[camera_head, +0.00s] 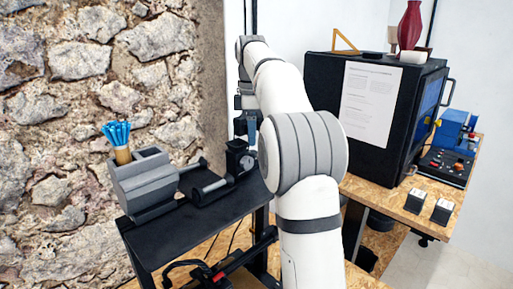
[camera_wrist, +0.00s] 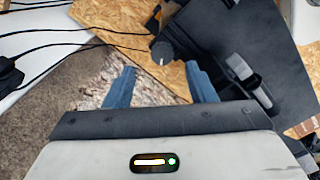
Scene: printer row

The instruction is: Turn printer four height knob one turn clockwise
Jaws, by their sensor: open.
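A dark round knob (camera_wrist: 163,53) with a pale line on its face shows in the wrist view, at the edge of a black frame. It lies just beyond my fingertips, roughly between them in the picture; I see no contact. My gripper (camera_wrist: 158,70) is open and empty, its two blue fingers spread apart. In the head view my gripper (camera_head: 248,127) is small and partly hidden behind my arm, above the black stand's far end. I cannot read a printer number in either view, so which printer this knob belongs to is unclear.
A black stand (camera_head: 185,232) carries a grey block with blue-topped sticks. A large black enclosure (camera_head: 372,118) with a paper sheet stands on a wooden table (camera_head: 382,195) at right. A stone wall (camera_head: 65,120) bounds the left. Black cables (camera_wrist: 60,33) cross the wrist view's upper left.

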